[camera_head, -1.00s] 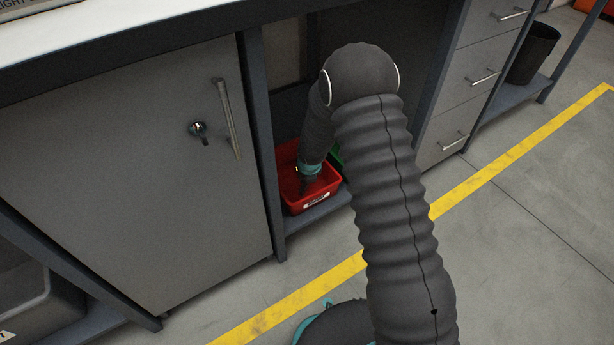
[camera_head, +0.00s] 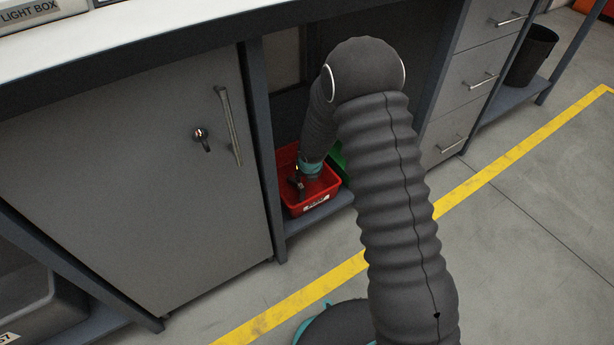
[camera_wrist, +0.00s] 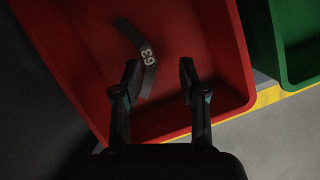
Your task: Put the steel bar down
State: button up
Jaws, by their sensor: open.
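A grey bar-like piece (camera_wrist: 150,80) with a "63" label lies in the red bin (camera_wrist: 232,85) in the wrist view. It looks bent at the label. My gripper (camera_wrist: 160,70) is open, with its two fingers apart above the bin floor. The near end of the piece shows between the fingers, close to the left fingertip; I cannot tell if they touch. In the head view my gripper (camera_head: 298,184) is down inside the red bin (camera_head: 312,204), and the bar cannot be made out there.
A green bin (camera_wrist: 290,45) stands right beside the red one. The red bin sits on a low shelf (camera_head: 318,220) between a grey cabinet door (camera_head: 130,175) and a drawer unit (camera_head: 468,80). A bench top (camera_head: 150,25) overhangs above.

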jog(key=s+d+r+m+p, duration=0.1)
jog(key=s+d+r+m, duration=0.4)
jog(key=r, duration=0.6)
jog(key=s+d+r+m+t+h+p, duration=0.1)
jog(key=s+d+r+m+p, duration=0.15)
jog(key=r+m, duration=0.6)
jog(key=s+d+r+m+p, duration=0.1)
jog(key=s+d+r+m, duration=0.35)
jog(key=r, duration=0.75)
jog(key=s+d+r+m, duration=0.2)
jog(key=s+r+m, duration=0.3)
jog(key=s+m, duration=0.5)
jog(key=s+d+r+m, duration=0.3)
jog(key=s+r+m, duration=0.2)
jog(key=s+m, duration=0.5)
jog(key=s, duration=0.3)
jog(key=shift+d+r, duration=0.2)
jog(key=shift+d, duration=0.05)
